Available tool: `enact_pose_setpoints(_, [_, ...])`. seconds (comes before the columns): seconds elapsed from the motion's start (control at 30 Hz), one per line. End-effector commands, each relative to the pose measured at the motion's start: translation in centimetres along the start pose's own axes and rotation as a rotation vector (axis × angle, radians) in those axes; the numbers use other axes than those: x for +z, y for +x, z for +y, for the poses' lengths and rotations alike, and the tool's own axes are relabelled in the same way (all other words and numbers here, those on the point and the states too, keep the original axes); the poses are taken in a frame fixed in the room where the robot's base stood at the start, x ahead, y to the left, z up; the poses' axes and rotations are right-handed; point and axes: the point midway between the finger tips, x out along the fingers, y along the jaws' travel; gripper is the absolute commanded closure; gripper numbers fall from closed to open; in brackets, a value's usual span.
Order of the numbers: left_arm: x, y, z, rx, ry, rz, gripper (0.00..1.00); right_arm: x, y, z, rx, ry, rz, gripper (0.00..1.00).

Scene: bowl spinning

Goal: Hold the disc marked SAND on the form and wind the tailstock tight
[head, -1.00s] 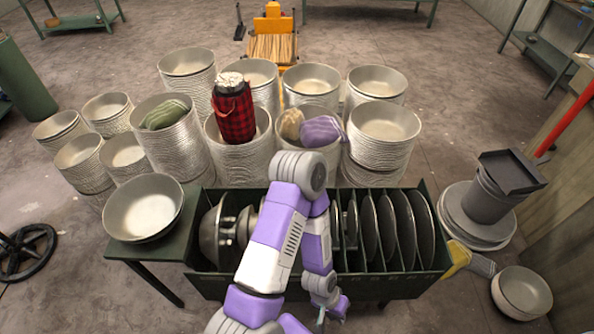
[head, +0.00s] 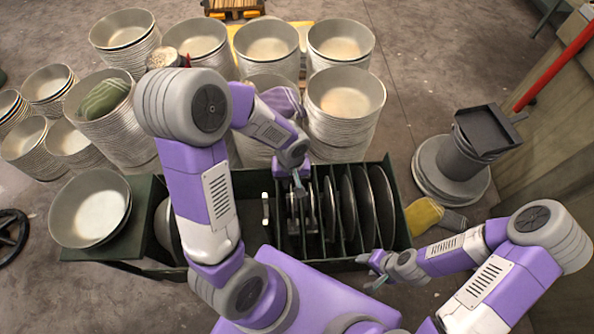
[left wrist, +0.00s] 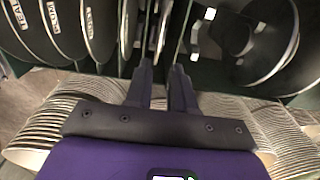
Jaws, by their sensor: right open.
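A dark green rack (head: 405,222) holds a row of upright dark discs (head: 347,205). In the left wrist view, disc edges carry white labels; TEAL (left wrist: 16,14) and PLUM (left wrist: 53,17) are readable, a third (left wrist: 88,20) is not. I cannot make out SAND on any disc. My left gripper (head: 299,188) reaches into the rack's middle. In its wrist view, the fingers (left wrist: 163,72) stand apart, with narrow disc edges (left wrist: 160,35) just beyond them. A round, shiny part (left wrist: 255,40) sits beside them; I cannot tell form from tailstock. My right gripper (head: 372,270) is open and empty in front of the rack.
Stacks of metal bowls (head: 345,92) crowd the area behind the rack. A bowl (head: 90,208) sits on the green side table at left. A grey bucket (head: 465,155) stands on stacked discs at right. A yellow-grey glove (head: 425,215) lies beside the rack.

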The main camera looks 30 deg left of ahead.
Motion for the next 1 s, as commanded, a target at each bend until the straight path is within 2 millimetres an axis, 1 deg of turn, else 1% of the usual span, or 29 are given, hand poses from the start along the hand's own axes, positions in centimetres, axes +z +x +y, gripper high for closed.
enact_pose_setpoints(0.17, [0.1, 1.3, 0.0, 0.000, -0.001, -0.002, 0.77, 0.0, 0.9, 0.3, 0.000, 0.000, -0.001, 0.47])
enact_pose_setpoints(0.37, [0.1, 3.5, 0.0, 0.000, 0.001, -0.004, 0.77, -0.1, 2.4, 0.9, 0.000, 0.000, -0.001, 0.47])
enact_pose_setpoints(0.53, [0.1, 5.5, 0.0, 0.001, 0.000, -0.003, 0.77, -0.1, 3.7, 1.4, 0.000, 0.000, -0.001, 0.47])
enact_pose_setpoints(0.7, [0.1, 7.3, 0.1, 0.002, 0.001, -0.001, 0.77, -0.2, 5.8, 2.2, 0.000, 0.000, -0.001, 0.47])
enact_pose_setpoints(0.83, [0.1, 8.2, 0.1, 0.002, 0.000, -0.002, 0.77, -0.3, 6.7, 2.5, 0.000, 0.000, -0.001, 0.47])
enact_pose_setpoints(1.0, [0.1, 8.4, 0.1, 0.002, 0.000, -0.003, 0.77, -0.3, 7.0, 2.6, 0.000, 0.000, -0.001, 0.47])
